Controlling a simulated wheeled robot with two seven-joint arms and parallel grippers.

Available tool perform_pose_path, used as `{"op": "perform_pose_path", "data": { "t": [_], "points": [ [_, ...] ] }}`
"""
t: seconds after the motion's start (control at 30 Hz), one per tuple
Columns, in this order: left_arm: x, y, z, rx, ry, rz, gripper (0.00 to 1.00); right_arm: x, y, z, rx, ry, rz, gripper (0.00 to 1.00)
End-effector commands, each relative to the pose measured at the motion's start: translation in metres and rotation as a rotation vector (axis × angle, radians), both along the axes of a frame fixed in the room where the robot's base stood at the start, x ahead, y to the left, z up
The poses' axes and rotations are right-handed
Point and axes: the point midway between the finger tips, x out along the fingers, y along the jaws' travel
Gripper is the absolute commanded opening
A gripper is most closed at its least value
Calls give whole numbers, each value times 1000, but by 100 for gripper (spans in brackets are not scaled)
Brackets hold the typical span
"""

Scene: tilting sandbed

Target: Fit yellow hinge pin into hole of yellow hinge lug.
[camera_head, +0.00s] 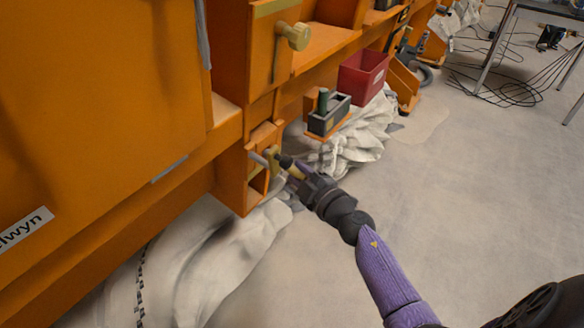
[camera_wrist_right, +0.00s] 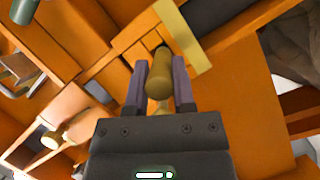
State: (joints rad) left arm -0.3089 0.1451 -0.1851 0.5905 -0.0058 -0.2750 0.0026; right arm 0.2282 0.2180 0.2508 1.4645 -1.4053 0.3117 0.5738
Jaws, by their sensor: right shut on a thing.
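The yellow hinge pin (camera_wrist_right: 159,78) is between the fingers of my right gripper (camera_wrist_right: 159,88), which is shut on it. In the right wrist view its far end points toward the yellow hinge lug (camera_wrist_right: 187,38), a flat bar just beyond the fingertips. In the head view the lug (camera_head: 273,157) is on the lower orange frame, and my right gripper (camera_head: 287,164) is right beside it. The lug's hole is not visible, and I cannot tell whether the pin's tip touches the lug or is inside it. My left gripper is not in view.
A yellow knob (camera_head: 297,36) sticks out from the orange panel above. A dark box (camera_head: 330,118) with a green cylinder (camera_head: 323,100) and a red bin (camera_head: 362,77) are to the right. White cloth (camera_head: 345,145) hangs below.

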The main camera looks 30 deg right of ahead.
Motion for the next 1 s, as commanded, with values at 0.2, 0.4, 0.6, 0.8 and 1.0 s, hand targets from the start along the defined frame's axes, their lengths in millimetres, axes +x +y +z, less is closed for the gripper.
{"op": "perform_pose_path", "data": {
  "t": [0.2, 0.4, 0.6, 0.8, 1.0],
  "points": [
    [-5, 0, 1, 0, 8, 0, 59, -14, -6, -2, 0, -1, 1, 0],
    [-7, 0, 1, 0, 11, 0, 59, -27, -11, -5, 0, 0, 0, 0],
    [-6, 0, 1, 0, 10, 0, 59, -37, -15, -7, -1, -1, 1, 0],
    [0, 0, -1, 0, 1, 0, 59, -38, -16, -7, 0, -2, 1, 0],
    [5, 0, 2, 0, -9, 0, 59, -41, -17, -7, -1, -2, 3, 0]
  ]
}}
